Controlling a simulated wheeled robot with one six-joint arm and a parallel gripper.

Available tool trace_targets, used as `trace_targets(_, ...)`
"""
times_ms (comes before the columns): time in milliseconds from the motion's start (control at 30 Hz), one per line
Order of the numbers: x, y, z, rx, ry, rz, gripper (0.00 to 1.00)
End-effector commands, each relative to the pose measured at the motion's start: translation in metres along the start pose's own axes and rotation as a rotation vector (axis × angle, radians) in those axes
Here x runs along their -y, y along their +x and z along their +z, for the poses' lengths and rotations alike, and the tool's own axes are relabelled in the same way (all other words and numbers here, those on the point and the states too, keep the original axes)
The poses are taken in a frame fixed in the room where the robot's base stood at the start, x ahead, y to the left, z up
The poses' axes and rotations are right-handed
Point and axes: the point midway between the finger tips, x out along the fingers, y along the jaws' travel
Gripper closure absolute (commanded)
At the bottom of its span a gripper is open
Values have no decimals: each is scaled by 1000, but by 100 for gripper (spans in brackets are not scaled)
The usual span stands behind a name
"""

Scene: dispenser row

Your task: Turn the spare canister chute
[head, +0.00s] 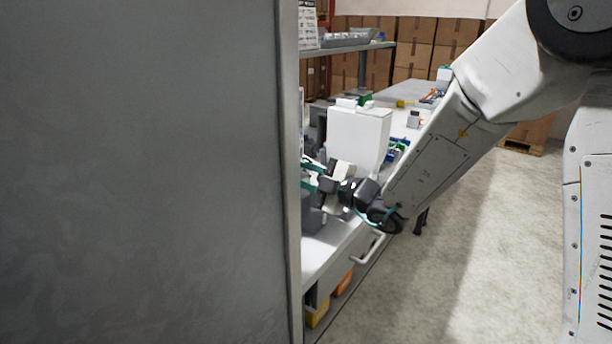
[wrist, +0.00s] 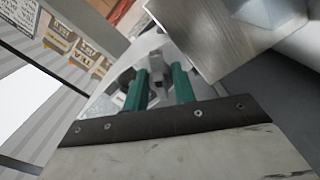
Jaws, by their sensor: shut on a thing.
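A white canister (head: 358,138) with a green piece on top stands on the bench in the head view. My gripper (head: 311,175) is to the left of it and below its top, its green fingers pointing left to the edge of a grey panel. In the wrist view, my gripper (wrist: 160,72) has its two green fingers closed around a small grey part (wrist: 158,62), seemingly the chute. The panel hides the fingertips and most of the chute in the head view, so the chute's angle cannot be told.
A large grey panel (head: 140,170) fills the left of the head view. The white bench (head: 335,240) runs back, with a drawer handle and orange and yellow bins (head: 342,282) below. Boxes are stacked behind. The floor (head: 480,240) at right is clear.

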Motion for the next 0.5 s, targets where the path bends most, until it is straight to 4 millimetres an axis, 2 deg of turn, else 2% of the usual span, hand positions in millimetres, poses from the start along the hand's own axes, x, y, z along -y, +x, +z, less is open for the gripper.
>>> trace_targets(167, 1, 0, 0, 1, 0, -1, 96)
trace_targets(200, 1, 0, 0, 1, 0, -1, 67)
trace_targets(500, 0, -1, 0, 1, -1, 0, 67)
